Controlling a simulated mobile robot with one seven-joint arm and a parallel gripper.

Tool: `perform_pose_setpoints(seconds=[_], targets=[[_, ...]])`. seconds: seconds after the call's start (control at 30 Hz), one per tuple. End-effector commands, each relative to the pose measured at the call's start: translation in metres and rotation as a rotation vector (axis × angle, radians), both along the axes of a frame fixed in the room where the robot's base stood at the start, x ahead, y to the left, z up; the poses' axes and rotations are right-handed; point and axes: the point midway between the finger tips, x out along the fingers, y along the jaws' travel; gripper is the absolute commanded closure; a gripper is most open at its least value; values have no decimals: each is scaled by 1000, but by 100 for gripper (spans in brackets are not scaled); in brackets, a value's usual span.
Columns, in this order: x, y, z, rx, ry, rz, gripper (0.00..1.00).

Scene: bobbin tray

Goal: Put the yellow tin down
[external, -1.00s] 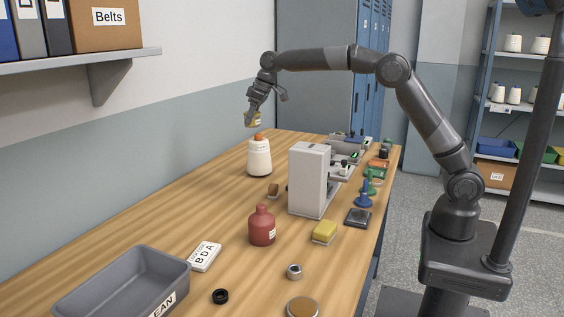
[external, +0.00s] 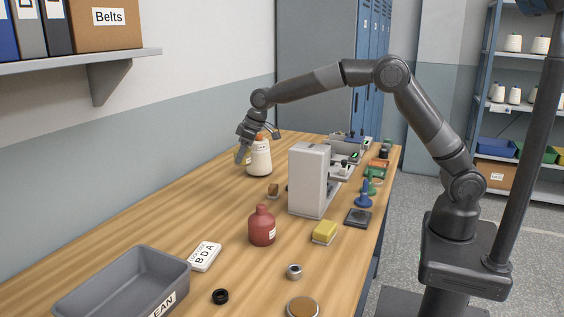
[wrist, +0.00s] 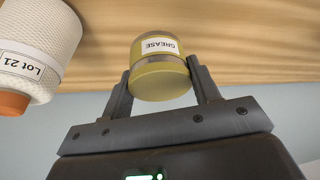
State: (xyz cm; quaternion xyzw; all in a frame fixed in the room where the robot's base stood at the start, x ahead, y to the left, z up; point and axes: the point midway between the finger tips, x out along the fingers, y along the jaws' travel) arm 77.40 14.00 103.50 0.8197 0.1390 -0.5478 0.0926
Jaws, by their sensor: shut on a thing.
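The yellow tin (wrist: 160,75) has metal bands and a label reading GREASE. In the wrist view it sits between the two fingers of my gripper (wrist: 163,88), which is shut on it. In the external view my gripper (external: 243,155) is low at the far left of the workbench, left of a white thread cone. The tin is mostly hidden there by the fingers. I cannot tell whether the tin touches the bench top (external: 190,205).
The white cone (external: 259,158) with an orange top stands close beside my gripper; its label reads Lot 21 in the wrist view (wrist: 35,50). A grey machine (external: 310,180), a red bottle (external: 262,228) and a grey tray (external: 120,285) stand nearer. Bare wood lies left of the cone.

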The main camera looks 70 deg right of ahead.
Motion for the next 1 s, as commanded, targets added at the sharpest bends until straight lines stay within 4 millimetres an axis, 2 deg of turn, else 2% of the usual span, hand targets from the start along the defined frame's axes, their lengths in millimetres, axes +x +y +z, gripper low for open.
perform_pose_setpoints(seconds=[0.3, 0.5, 0.6, 0.77, 1.0], targets=[[15, 66, -42, -2, 0, 6, 70], [24, 100, -63, 0, 0, 3, 70], [26, 108, -68, -1, -1, 3, 70], [26, 110, -76, 0, 0, 1, 70], [26, 110, -108, 0, 0, 0, 70]])
